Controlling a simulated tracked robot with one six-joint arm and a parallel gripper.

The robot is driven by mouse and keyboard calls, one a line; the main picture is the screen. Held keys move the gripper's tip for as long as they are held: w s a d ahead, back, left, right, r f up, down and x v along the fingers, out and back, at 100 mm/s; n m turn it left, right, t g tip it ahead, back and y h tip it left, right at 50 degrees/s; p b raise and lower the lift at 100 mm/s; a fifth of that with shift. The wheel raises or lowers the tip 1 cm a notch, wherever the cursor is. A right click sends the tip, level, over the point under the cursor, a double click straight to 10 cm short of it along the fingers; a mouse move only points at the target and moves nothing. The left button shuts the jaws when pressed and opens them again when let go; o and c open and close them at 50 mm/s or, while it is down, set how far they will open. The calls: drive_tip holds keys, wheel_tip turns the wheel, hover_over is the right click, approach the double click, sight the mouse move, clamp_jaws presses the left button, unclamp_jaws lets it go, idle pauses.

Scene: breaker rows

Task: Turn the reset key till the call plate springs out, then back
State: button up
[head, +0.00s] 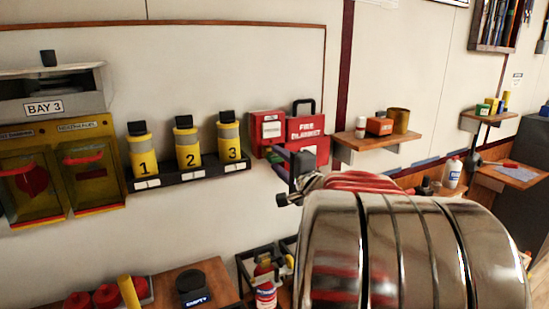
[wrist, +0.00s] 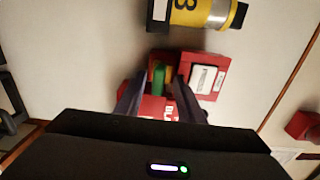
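The red call point box (head: 268,127) with its white call plate is on the wall, right of bottle 3. In the wrist view, which is turned over, the call plate (wrist: 206,79) lies just right of my fingers. A green piece, perhaps the reset key (wrist: 158,78), shows between the fingertips; its shape is too small to read. My gripper (wrist: 165,82) is pointed at the red box, its two dark fingers apart with a gap around the green piece. I cannot tell whether either finger touches it. In the head view my gripper (head: 275,157) is just below the call point.
A red fire blanket box (head: 305,128) adjoins the call point on the right. Bottles on a black rack (head: 190,170) stand to the left. A wooden shelf (head: 376,141) with small items is to the right. My shiny arm hides much of the lower right.

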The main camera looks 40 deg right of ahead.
drive_tip(key=v, duration=1.1)
drive_tip(key=shift+s, duration=0.3)
drive_tip(key=shift+a, duration=0.15)
